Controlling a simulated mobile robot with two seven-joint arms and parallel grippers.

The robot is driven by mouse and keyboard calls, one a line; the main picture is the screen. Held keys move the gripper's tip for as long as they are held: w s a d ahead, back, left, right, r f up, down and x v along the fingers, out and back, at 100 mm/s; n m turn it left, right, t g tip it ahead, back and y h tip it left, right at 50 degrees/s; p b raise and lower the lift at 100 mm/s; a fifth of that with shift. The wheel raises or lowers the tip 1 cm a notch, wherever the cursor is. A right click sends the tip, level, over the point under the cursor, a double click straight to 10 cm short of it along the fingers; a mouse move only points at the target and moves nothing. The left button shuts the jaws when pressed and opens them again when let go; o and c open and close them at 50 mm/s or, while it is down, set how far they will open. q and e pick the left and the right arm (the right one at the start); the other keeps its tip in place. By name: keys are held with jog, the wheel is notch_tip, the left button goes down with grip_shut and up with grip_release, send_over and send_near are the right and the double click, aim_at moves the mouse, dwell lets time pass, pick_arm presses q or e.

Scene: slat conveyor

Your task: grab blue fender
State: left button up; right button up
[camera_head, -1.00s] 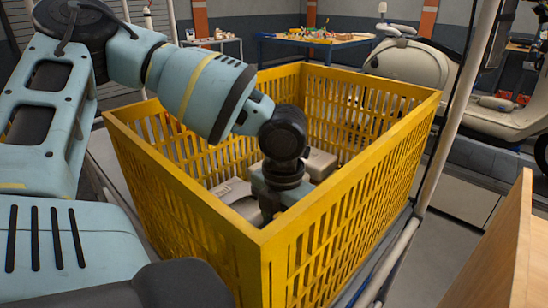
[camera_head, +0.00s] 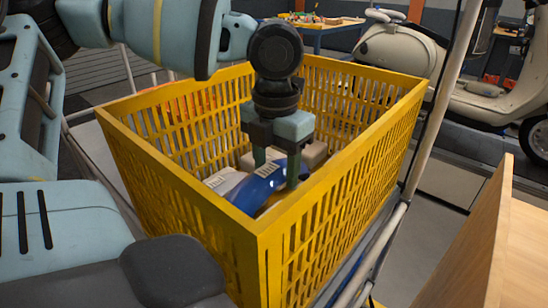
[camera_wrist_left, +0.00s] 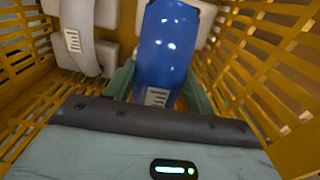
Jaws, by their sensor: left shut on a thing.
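The blue fender (camera_head: 256,185) is a glossy curved part inside the yellow crate (camera_head: 180,215). In the left wrist view the blue fender (camera_wrist_left: 165,50) lies between the two green fingers of my left gripper (camera_wrist_left: 158,90). In the head view my left gripper (camera_head: 276,165) points down into the crate and is shut on the fender. Part of the fender is hidden behind the fingers and the crate's near wall. My right gripper is not in view.
Pale, cream parts lie in the crate beside the fender, including a whitish one (camera_wrist_left: 80,40) at its left. The crate's slotted walls stand close around the gripper. A wooden panel (camera_head: 490,245) is at the right, and a scooter (camera_head: 470,90) stands behind.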

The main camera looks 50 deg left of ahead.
aim_at(276, 166)
pick_arm(q)
notch_tip(276, 166, up, 17)
jog(key=p, duration=0.1)
jog(key=shift+p, duration=0.3)
